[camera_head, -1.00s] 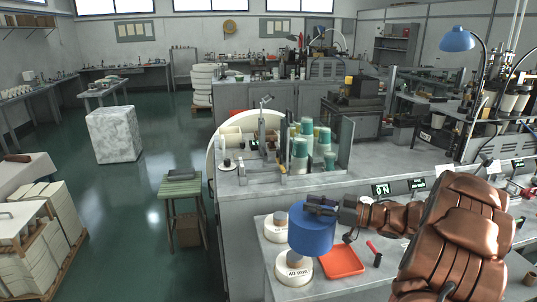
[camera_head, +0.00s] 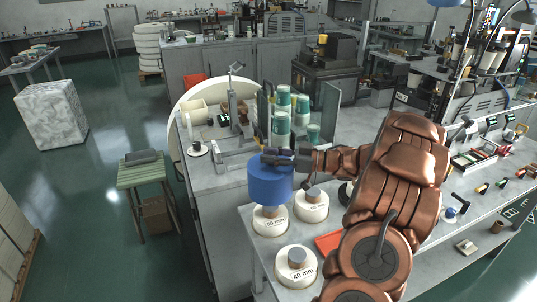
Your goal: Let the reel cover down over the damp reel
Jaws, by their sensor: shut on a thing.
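The reel cover is a blue cylinder (camera_head: 270,184), upright in the head view. My gripper (camera_head: 278,160) is shut on its top. The cover hangs over or just behind a white reel labelled 50 mm (camera_head: 271,224). The reel's flange and part of its grey hub show below the cover's lower rim, so the cover is not around the whole reel. A second white reel (camera_head: 313,209) stands just right of it. A third, labelled 40 mm (camera_head: 296,271), stands nearer and uncovered. I cannot tell by look which reel is damp.
The reels stand on a grey bench (camera_head: 256,250). A red-orange tray (camera_head: 329,242) lies right of them, partly behind my arm. Green-and-white bobbins (camera_head: 281,126) stand on the bench behind. A green stool (camera_head: 145,173) is on the floor at left.

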